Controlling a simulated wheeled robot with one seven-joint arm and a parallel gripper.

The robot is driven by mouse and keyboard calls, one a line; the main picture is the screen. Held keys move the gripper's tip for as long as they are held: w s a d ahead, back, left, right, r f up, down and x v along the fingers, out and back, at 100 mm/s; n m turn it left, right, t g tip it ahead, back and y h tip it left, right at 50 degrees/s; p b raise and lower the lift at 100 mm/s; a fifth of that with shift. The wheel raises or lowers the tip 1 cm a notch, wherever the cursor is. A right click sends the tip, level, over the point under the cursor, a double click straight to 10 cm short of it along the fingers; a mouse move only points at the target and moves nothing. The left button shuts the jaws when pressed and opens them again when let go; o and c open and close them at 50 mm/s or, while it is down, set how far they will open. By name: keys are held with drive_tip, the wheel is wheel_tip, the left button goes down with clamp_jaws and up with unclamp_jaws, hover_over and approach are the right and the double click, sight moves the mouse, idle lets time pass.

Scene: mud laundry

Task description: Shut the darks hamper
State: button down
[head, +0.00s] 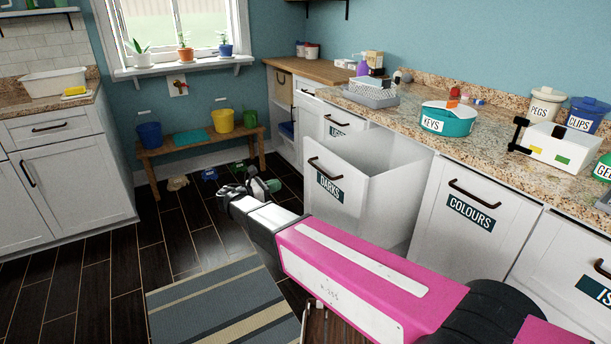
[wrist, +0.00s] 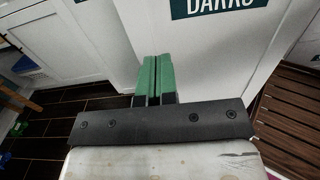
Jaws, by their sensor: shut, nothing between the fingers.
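The darks hamper (head: 340,188) is a white pull-out front with a black handle and a "DARKS" label. In the head view it stands pulled well out from the counter, its tall side panel exposed. The lower part of the "DARKS" label also shows in the wrist view (wrist: 215,6). My gripper (head: 272,186) is in front of the hamper, low and to the left of its label. In the wrist view its green fingers (wrist: 154,78) are together and empty, pointing at the white front below the label. I cannot tell whether they touch it.
The colours hamper (head: 470,220) is shut, to the right. A granite counter (head: 420,122) above holds a teal keys tub (head: 447,120) and other containers. A wooden bench (head: 200,145) with buckets stands at the back. A striped rug (head: 220,305) lies on the dark floor.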

sight(313, 173)
drive_tip(key=x, duration=1.4)
drive_tip(key=shift+d, duration=0.1)
drive_tip(key=x, duration=3.1)
drive_tip(key=shift+w+d+f, duration=0.1)
drive_tip(key=shift+w+d, duration=0.05)
drive_tip(key=shift+w, duration=0.05)
drive_tip(key=shift+w+d, duration=0.1)
